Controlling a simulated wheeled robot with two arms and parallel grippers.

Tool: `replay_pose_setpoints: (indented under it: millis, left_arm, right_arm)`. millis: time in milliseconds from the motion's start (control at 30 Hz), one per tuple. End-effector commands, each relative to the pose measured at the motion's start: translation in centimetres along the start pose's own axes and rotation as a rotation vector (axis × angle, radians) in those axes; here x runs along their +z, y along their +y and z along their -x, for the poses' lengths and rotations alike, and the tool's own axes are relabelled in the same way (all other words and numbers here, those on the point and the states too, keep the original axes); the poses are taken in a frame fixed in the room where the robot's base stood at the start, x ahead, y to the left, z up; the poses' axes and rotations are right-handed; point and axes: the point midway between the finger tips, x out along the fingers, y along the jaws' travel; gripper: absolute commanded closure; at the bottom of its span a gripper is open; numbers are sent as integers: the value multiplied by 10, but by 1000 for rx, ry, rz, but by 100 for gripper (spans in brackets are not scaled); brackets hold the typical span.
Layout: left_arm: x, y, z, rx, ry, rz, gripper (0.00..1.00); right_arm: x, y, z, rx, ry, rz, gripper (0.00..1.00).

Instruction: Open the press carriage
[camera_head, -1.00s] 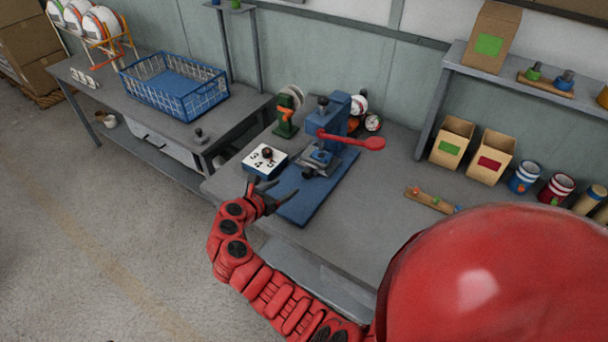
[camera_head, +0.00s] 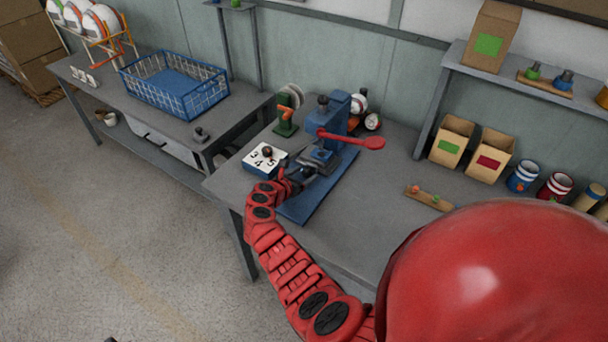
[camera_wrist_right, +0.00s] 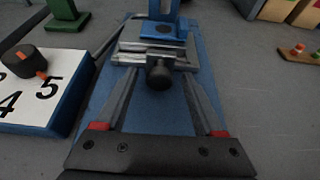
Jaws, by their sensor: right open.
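The blue press (camera_head: 335,120) with a red lever (camera_head: 352,139) stands on the right-hand bench, on a blue base plate (camera_head: 307,203). Its carriage is a grey metal slide with a blue block (camera_wrist_right: 166,31) on top. A dark round knob (camera_wrist_right: 159,74) is on the carriage's front, facing me. My right gripper (camera_head: 299,168) is open and low over the base plate, in front of the carriage. In the right wrist view its two fingers (camera_wrist_right: 159,83) lie on either side of the knob, with gaps showing. My left gripper is not in view.
A white dial box (camera_head: 264,157) with numbers and a dark knob stands close left of the base plate. A green stand (camera_head: 285,119) is behind it. A small peg board (camera_head: 430,198) lies to the right. The bench between is clear.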

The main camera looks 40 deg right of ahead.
Motion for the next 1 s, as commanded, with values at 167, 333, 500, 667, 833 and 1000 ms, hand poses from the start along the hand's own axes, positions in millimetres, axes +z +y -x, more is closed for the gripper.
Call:
replay_pose_setpoints:
  millis: [167,333,500,667,833,1000]
  left_arm:
    - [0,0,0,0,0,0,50]
    - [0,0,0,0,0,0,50]
    - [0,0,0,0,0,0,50]
    - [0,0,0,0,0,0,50]
    - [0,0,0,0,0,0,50]
    - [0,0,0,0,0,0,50]
  right_arm:
    - [0,0,0,0,0,-1,35]
    - [0,0,0,1,0,-1,66]
    - [0,0,0,1,0,-1,96]
    - [0,0,0,1,0,-1,100]
    - [0,0,0,1,0,-1,100]
    - [0,0,0,1,0,-1,100]
